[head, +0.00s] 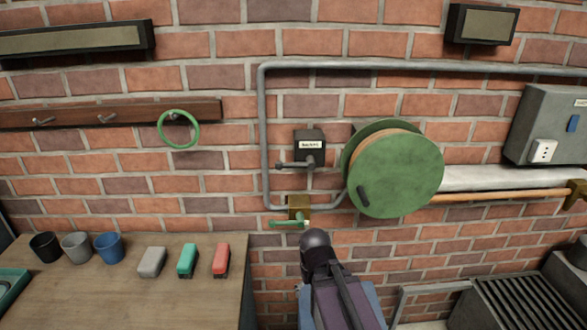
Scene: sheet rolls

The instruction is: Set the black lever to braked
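A dark box (309,139) with a small white label is fixed to the brick wall; the label is too small to read. A dark lever (294,165) sticks out to the left below the label, about level, with a knob at its left end. I cannot tell from the markings which position is braked. My arm shows at the bottom centre, below the box; my gripper's fingers are not seen.
A brass valve with a green handle (287,223) sits below the box, and grey pipe (263,130) runs around it. A wooden bench (190,295) with cups and small blocks is at left. A green ring (179,129) hangs on a rail. A ribbed tray (520,303) is at right.

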